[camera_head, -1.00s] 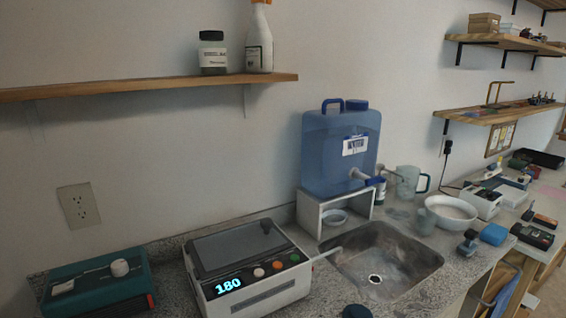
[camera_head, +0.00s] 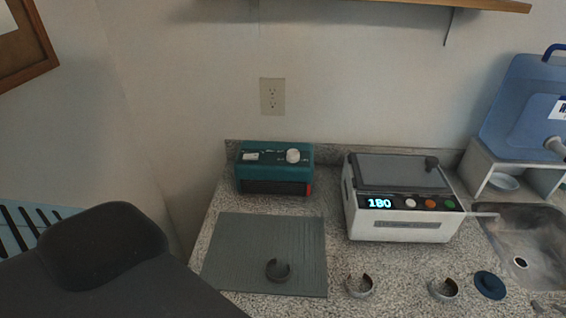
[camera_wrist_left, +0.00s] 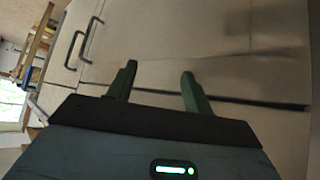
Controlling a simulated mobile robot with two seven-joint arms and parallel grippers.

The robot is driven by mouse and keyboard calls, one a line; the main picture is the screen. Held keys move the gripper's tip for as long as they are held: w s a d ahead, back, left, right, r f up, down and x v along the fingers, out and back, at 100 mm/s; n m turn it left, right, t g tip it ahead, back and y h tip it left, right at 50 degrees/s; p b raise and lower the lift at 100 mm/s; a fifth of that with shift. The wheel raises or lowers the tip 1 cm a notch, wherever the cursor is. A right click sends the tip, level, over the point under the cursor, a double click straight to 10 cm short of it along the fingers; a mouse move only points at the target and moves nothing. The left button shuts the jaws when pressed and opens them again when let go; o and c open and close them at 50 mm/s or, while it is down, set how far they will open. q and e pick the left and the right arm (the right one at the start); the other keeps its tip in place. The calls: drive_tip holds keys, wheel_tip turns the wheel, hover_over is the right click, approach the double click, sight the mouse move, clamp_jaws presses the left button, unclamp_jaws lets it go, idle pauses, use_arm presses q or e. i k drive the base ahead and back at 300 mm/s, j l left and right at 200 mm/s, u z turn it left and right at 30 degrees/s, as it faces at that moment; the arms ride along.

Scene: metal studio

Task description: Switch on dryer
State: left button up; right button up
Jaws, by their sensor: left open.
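In the head view, a white machine with a grey lid (camera_head: 402,197) stands on the counter right of centre. Its front shows a lit "180" display and white, orange and green buttons. A teal box (camera_head: 275,170) with a white knob, a white switch-like part and a red part at its right end stands to its left, below the wall outlet. I cannot tell from a label which one is the dryer. My left gripper (camera_wrist_left: 158,84) shows in the left wrist view, open and empty, facing cabinet fronts, away from both machines. My right gripper is not in view.
A grey mat (camera_head: 255,255) with a dark ring-shaped piece lies in front of the teal box. More open rings and a blue round piece (camera_head: 490,285) lie along the front. A sink (camera_head: 530,240) and blue water tank (camera_head: 525,110) are at the right. A shelf overhangs above.

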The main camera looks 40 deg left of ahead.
sight(246, 157)
drive_tip(key=u, duration=1.35)
drive_tip(key=k+l+z, duration=0.15)
drive_tip(key=l, duration=0.2)
drive_tip(key=k+l+z, duration=0.1)
drive_tip(key=l, duration=0.25)
drive_tip(key=k+l+z, duration=0.15)
drive_tip(key=l, duration=0.25)
drive_tip(key=i+j, duration=0.35)
drive_tip(key=i, duration=0.15)
